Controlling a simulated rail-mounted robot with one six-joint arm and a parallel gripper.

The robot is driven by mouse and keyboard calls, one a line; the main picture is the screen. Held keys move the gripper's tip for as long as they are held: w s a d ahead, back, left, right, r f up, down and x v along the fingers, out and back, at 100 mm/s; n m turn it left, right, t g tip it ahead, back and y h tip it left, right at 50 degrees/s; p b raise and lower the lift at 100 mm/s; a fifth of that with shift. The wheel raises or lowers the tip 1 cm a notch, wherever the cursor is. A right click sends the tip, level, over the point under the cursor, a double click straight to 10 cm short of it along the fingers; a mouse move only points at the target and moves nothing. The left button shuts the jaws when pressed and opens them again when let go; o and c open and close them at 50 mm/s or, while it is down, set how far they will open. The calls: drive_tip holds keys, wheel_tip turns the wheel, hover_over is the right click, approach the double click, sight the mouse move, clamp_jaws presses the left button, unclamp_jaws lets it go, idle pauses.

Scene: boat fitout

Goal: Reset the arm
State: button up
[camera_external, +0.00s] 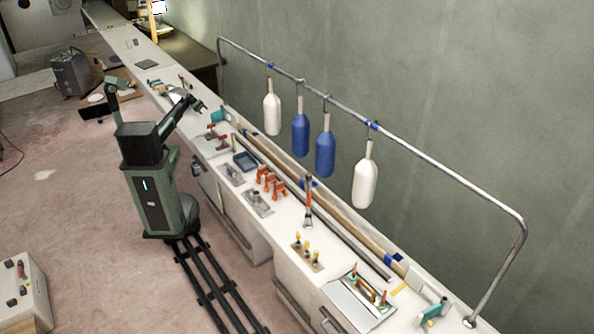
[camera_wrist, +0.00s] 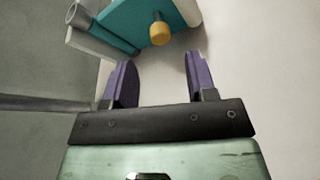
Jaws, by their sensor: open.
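My gripper (camera_external: 200,106) is over the long white counter in the external view, on the left of the hanging fenders. In the wrist view its two purple fingers (camera_wrist: 158,62) are apart with nothing between them. Beyond the fingertips is a teal fixture (camera_wrist: 122,24) with an orange-yellow knob (camera_wrist: 161,29) and a grey cylinder. A teal piece (camera_external: 218,116) also shows beside my gripper in the external view. I cannot tell the exact gap between fingers and fixture.
A metal rail (camera_external: 440,170) stands along the counter, with white (camera_external: 365,184) and blue (camera_external: 325,155) fenders hanging from it. Orange clamps (camera_external: 271,184), a dark blue tray (camera_external: 245,161) and a red-handled tool (camera_external: 308,203) crowd the counter (camera_external: 285,240). Floor tracks (camera_external: 215,285) run alongside.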

drive_tip(key=shift+d, duration=0.15)
drive_tip(key=shift+w+f+m+t, duration=0.1)
drive_tip(key=shift+f+m+t, duration=0.5)
drive_tip(key=shift+f+m, duration=0.2)
drive_tip(key=shift+s+a+f+m+t+y+p, duration=0.3)
drive_tip(key=shift+s+a+f+t+y+p, duration=0.15)
drive_tip(key=shift+s+a+t+y, duration=0.15)
drive_tip(key=shift+s+a+f+m+t+y+p, duration=0.3)
drive_tip(key=shift+s+a+f+t+y, duration=0.15)
drive_tip(key=shift+a, duration=0.2)
drive_tip(key=s+a+p, duration=0.1)
drive_tip(key=a+r+m+t+y+p, duration=0.1)
drive_tip(key=a+p, duration=0.1)
drive_tip(key=s+a+r+t+y+p, duration=0.1)
drive_tip(key=p, duration=0.1)
drive_tip(key=shift+s+a+y, duration=0.25)
drive_tip(key=shift+s+a, duration=0.05)
drive_tip(key=shift+a, duration=0.1)
drive_tip(key=s+a+r+m+t+y+p, duration=0.1)
drive_tip(key=s+a+r+y+p, duration=0.2)
drive_tip(key=a+r+p, duration=0.3)
drive_tip(key=s+a+r+m+t+y+p, duration=0.1)
drive_tip(key=s+a+r+p, duration=0.4)
drive_tip(key=a+p, duration=0.5)
drive_tip(key=shift+s+a+r+t+y, duration=0.25)
drive_tip(key=shift+r+t+y, duration=0.45)
drive_tip(key=shift+y, duration=0.5)
